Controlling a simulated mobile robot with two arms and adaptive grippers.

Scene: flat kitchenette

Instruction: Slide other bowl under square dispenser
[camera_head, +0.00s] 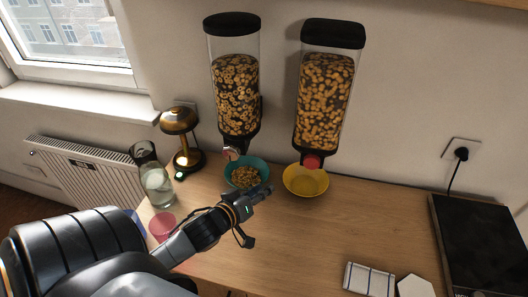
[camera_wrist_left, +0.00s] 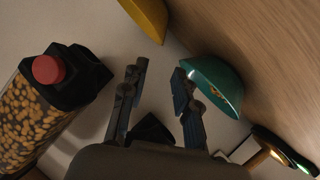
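The teal bowl (camera_head: 246,161) holds cereal under the round dispenser (camera_head: 235,92). My left gripper (camera_wrist_left: 160,68) is open and empty, in front of the bowls. One finger is close beside the teal bowl (camera_wrist_left: 222,82); contact is unclear. My right gripper is not in view.
A glass jug (camera_head: 156,185), pink cup (camera_head: 162,226) and brass lamp (camera_head: 181,125) stand to the left. A folded cloth (camera_head: 369,279) and dark cooktop (camera_head: 480,235) are to the right. The counter (camera_head: 350,225) before the yellow bowl is clear.

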